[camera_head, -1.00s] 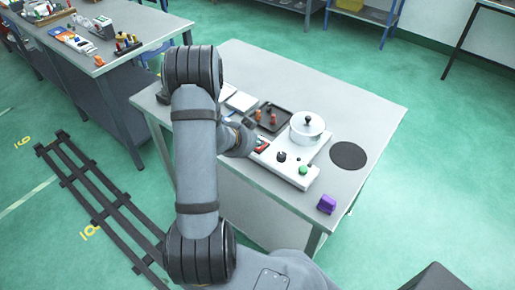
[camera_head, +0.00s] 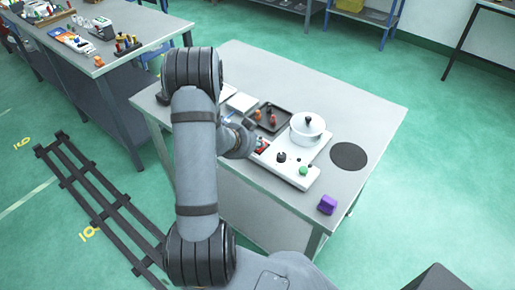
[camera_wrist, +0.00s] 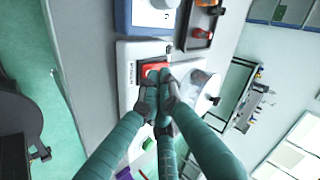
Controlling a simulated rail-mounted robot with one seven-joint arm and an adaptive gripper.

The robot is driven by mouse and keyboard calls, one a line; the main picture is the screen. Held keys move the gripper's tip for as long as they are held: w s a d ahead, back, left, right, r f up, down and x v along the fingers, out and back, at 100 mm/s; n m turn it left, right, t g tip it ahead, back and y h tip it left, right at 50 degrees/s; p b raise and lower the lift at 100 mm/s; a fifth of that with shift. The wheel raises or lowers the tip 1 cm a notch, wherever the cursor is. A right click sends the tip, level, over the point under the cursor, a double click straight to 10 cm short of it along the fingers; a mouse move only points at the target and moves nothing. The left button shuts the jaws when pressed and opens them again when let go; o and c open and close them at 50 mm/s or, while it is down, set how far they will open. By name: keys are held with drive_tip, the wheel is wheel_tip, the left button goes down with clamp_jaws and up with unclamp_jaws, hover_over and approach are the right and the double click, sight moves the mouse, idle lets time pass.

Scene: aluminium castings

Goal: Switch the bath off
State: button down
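The bath is a long white unit (camera_head: 316,172) on the grey table, with a lidded white pot (camera_head: 307,128), a black knob (camera_head: 281,157) and a green button (camera_head: 303,171). Its red switch (camera_head: 263,146) is at the left end, partly hidden by my gripper (camera_head: 252,143) in the head view. In the wrist view the red switch (camera_wrist: 154,68) sits in the white panel. My gripper's fingers (camera_wrist: 159,80) are drawn together with nothing seen between them, and their tips overlap the switch's lower edge. I cannot tell whether they touch it or which way it is set.
A dark tray (camera_head: 272,118) with small red and orange items lies behind the unit. A black disc (camera_head: 348,156) lies to its right and a purple block (camera_head: 327,204) near the front corner. A white-topped device (camera_head: 241,102) stands to the left. The table's back right is clear.

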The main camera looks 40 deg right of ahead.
sight(257, 150)
drive_tip(key=shift+r+p, duration=0.4)
drive_tip(key=shift+r, duration=0.3)
drive_tip(key=shift+r+p, duration=1.9)
drive_tip(key=shift+r, duration=0.65)
drive_tip(key=shift+f, duration=0.1)
